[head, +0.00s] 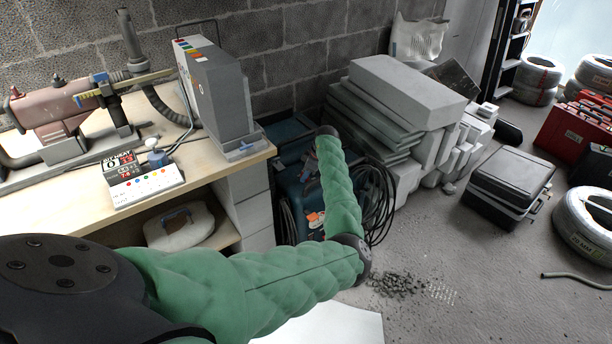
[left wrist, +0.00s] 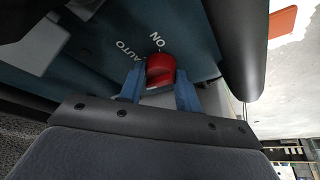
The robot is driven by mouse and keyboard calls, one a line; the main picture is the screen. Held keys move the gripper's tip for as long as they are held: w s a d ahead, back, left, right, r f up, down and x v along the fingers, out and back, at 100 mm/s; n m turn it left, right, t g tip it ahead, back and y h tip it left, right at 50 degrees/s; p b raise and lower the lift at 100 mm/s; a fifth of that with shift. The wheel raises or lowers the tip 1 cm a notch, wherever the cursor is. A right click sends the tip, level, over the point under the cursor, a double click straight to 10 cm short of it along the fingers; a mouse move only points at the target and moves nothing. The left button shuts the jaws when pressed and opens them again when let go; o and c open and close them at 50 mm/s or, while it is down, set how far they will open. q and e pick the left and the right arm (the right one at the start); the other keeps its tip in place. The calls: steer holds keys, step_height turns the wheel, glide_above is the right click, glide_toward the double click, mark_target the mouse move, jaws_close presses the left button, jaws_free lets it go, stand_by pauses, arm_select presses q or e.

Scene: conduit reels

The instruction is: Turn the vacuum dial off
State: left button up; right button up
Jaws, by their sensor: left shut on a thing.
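The vacuum (head: 290,200) is a blue machine on the floor beside the workbench in the head view, partly hidden behind my left forearm. Its red dial (left wrist: 160,68) shows in the left wrist view on a blue panel (left wrist: 190,40). The words ON and AUTO are printed beside the dial, upside down in this view. My left gripper (left wrist: 158,86) has one blue finger on each side of the dial and is shut on it. I cannot tell the dial's exact setting. In the head view, my left gripper is mostly hidden. My right gripper is not in view.
The workbench (head: 240,165) stands left of the vacuum, with a grey box (head: 215,95) and a flip sign (head: 140,180) on it. A coiled black hose (head: 378,195) and stacked grey slabs (head: 400,95) are to the right. The floor at right is partly clear.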

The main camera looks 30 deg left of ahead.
arm_select(q)
steer(key=shift+n, duration=0.3)
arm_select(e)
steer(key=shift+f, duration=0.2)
arm_select(q)
steer(key=o, duration=1)
steer(key=shift+c, duration=0.2)
steer(key=v, duration=0.7)
steer(key=shift+r, duration=0.35)
steer(key=shift+w, duration=0.1)
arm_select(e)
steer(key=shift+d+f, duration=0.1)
